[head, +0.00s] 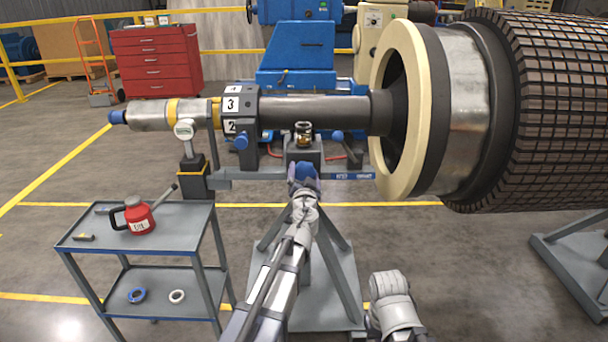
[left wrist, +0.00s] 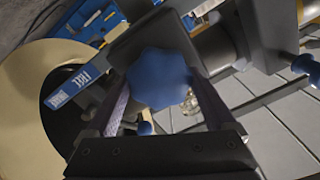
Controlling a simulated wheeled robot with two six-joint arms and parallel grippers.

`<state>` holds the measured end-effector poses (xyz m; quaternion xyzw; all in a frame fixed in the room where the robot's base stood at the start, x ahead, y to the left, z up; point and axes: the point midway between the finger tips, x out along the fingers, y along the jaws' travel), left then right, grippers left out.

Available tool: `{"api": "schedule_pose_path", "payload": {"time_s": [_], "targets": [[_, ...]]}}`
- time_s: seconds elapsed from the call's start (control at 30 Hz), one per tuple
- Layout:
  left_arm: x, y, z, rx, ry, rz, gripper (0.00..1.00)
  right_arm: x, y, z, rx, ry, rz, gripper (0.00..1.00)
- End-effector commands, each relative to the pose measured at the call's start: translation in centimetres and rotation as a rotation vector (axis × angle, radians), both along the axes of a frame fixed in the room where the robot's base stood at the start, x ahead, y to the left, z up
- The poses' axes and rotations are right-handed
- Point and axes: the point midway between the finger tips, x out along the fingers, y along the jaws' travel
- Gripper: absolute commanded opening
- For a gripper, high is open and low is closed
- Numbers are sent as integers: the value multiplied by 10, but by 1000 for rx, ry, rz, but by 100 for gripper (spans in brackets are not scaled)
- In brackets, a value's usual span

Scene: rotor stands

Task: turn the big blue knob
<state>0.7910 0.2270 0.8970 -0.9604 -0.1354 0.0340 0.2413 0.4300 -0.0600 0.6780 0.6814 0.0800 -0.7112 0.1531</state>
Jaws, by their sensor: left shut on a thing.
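The big blue knob (head: 307,170) is on the front of the rotor stand, below the shaft and the small brass-and-glass fitting (head: 304,134). In the left wrist view the lobed knob (left wrist: 158,78) fills the space between the two fingers. My left gripper (head: 304,182) reaches it from the front and is shut on it, with one finger on each side (left wrist: 160,100). The stem behind the knob is hidden. Part of my right arm shows at the bottom, but its gripper does not show.
Smaller blue knobs (head: 241,142) (head: 337,135) sit on either side of the fitting. The large rotor (head: 545,110) with its cream ring (head: 400,110) is at right. A grey cart (head: 175,232) with a red oil can (head: 139,217) stands at left. Floor between cart and stand is narrow.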

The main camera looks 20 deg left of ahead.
Motion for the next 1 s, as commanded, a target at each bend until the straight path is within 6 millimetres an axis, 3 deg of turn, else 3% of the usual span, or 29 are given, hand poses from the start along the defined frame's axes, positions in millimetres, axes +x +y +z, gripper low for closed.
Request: {"api": "schedule_pose_path", "payload": {"time_s": [0.77,0.8,0.9,1.0], "targets": [[-1,0,0,93,27,0,33,0,0,0,0,0,0,0],[-1,0,0,93,27,0,92,0,0,0,0,0,0,0],[0,0,0,93,27,0,100,0,0,0,0,0,0,0],[0,0,0,93,27,0,100,0,0,0,0,0,0,0]]}}
